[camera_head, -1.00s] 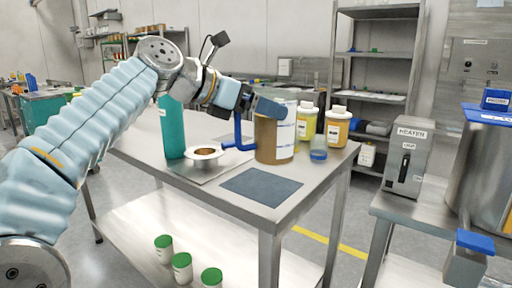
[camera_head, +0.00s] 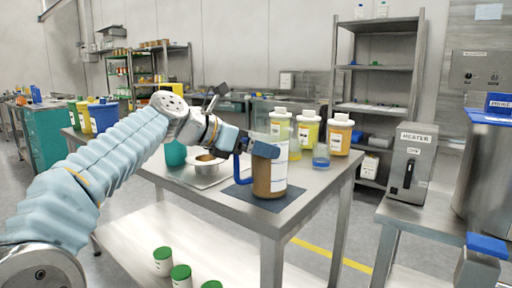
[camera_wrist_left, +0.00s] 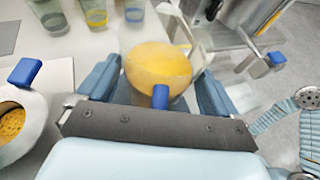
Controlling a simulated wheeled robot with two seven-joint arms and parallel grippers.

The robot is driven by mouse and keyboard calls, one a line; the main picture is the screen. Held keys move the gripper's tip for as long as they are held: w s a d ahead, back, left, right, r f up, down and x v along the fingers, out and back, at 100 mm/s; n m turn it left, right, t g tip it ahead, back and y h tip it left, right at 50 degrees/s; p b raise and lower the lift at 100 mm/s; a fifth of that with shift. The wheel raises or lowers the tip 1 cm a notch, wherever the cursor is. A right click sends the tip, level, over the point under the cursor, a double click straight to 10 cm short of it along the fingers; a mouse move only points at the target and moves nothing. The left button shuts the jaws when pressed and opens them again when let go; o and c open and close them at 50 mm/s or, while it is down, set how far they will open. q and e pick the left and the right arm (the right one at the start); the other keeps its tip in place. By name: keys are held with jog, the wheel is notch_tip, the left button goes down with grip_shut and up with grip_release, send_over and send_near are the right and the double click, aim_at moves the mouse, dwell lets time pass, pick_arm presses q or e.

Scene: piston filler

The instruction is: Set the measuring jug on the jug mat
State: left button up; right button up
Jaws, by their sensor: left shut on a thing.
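The measuring jug (camera_head: 270,178) is upright, clear with brown contents, a white scale and a blue handle (camera_head: 242,165). My left gripper (camera_head: 262,148) is shut on it near the top. In the left wrist view the jug (camera_wrist_left: 158,62) shows from above with yellow-orange contents, between the fingers of the left gripper (camera_wrist_left: 156,84). The dark jug mat (camera_head: 290,203) lies on the steel table, and the jug's base is over it. I cannot tell whether the base touches the mat. My right gripper is not in view.
Several yellow bottles (camera_head: 308,130) and a small blue-filled beaker (camera_head: 321,158) stand behind. The heater (camera_head: 406,158) is on another table at right.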

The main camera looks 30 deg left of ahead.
pick_arm(q)
jog(key=shift+f, duration=0.1)
jog(key=o, duration=1.7)
jog(key=p+v, duration=0.1)
jog(key=v, duration=1.1)
